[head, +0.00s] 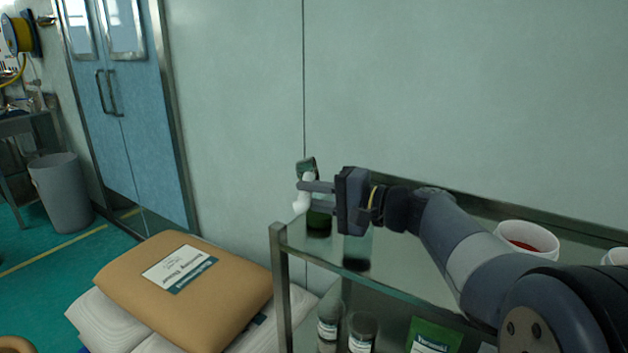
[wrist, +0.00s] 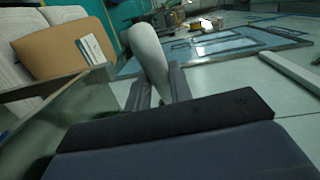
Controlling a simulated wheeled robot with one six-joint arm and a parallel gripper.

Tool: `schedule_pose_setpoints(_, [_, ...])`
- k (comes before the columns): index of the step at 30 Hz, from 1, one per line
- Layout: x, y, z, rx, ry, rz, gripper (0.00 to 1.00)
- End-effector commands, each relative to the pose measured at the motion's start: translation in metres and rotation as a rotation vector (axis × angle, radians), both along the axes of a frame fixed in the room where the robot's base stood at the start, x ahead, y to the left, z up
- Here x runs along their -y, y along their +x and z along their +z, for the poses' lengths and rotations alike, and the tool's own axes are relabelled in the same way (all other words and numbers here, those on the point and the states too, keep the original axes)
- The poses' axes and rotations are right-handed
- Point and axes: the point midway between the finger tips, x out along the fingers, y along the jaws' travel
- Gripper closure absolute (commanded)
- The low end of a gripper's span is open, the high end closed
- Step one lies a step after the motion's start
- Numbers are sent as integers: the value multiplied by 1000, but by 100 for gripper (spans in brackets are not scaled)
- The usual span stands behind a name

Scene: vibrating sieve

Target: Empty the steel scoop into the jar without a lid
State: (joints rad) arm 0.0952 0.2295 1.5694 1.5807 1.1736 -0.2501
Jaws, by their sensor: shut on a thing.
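My gripper (head: 318,194) is shut on a smooth pale handle-like part (head: 302,194), above the left end of the shelf top. A small dark greenish-grey piece (head: 307,168) shows at its upper end; it looks like the steel scoop's bowl, but its contents are hidden. In the wrist view the pale part (wrist: 148,52) stands tilted between the fingers. A jar with dark green contents (head: 319,222) stands just below my gripper. A second jar (head: 357,252) stands to its right, partly behind my gripper. I cannot tell which jar has a lid.
The glass shelf top (head: 400,278) has a metal edge. White tubs (head: 527,240) stand at its right, one with red contents. Jars (head: 362,332) and a green packet (head: 433,337) sit on the level below. Sacks (head: 190,295) lie left of the rack; a wall is behind.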

Motion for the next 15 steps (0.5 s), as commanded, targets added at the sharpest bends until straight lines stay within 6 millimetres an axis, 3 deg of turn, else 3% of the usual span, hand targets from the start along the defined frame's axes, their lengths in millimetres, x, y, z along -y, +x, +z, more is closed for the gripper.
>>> schedule_pose_setpoints(15, [-5,1,3,-19,-207,1,100])
